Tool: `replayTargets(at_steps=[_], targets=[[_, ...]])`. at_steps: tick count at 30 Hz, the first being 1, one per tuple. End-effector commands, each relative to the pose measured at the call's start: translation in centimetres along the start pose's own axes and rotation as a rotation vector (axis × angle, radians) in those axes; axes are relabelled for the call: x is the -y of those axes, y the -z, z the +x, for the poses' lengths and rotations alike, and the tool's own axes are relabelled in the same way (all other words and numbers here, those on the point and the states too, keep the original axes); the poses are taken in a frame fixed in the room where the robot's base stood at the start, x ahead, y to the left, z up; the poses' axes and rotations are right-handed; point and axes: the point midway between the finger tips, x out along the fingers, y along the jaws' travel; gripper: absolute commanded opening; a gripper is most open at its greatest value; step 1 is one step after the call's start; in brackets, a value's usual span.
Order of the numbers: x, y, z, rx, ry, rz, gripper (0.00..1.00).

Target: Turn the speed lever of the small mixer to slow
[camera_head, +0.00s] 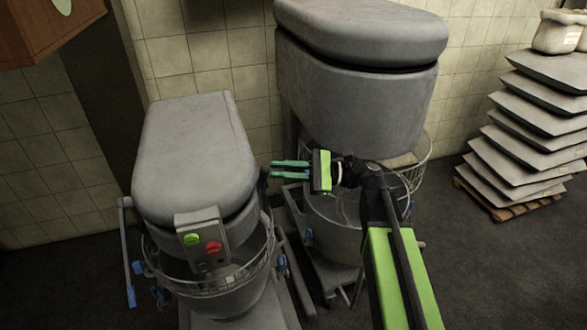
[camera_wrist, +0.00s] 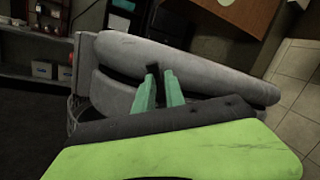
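The small mixer (camera_head: 195,150) stands at the left in the head view, grey, with a panel (camera_head: 203,238) of one green and one red button on its front. A small dark lever-like part (camera_head: 264,173) shows at its right side; I take it for the speed lever, but its setting cannot be told. My gripper (camera_head: 273,169) points left at this part, with two green fingers apart and nothing seen held. In the wrist view the fingertips (camera_wrist: 159,73) are close to the small mixer's grey side (camera_wrist: 115,92), with a dark part (camera_wrist: 153,69) at the tips. Contact cannot be told.
A larger mixer (camera_head: 360,100) with a bowl and wire guard stands right behind my gripper. A stack of sacks (camera_head: 530,130) on a pallet (camera_head: 508,208) is at the far right. A wooden cabinet (camera_head: 40,28) hangs at the upper left. Dark floor is open at right.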

Motion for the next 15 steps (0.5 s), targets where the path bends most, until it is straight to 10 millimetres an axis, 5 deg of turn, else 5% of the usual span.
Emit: replayTargets(at_steps=[3,15], targets=[[-0.5,-0.1,2.1,0.012,-0.018,0.001,0.32],[-0.2,0.0,-2.3,0.003,-0.007,0.0,0.32]])
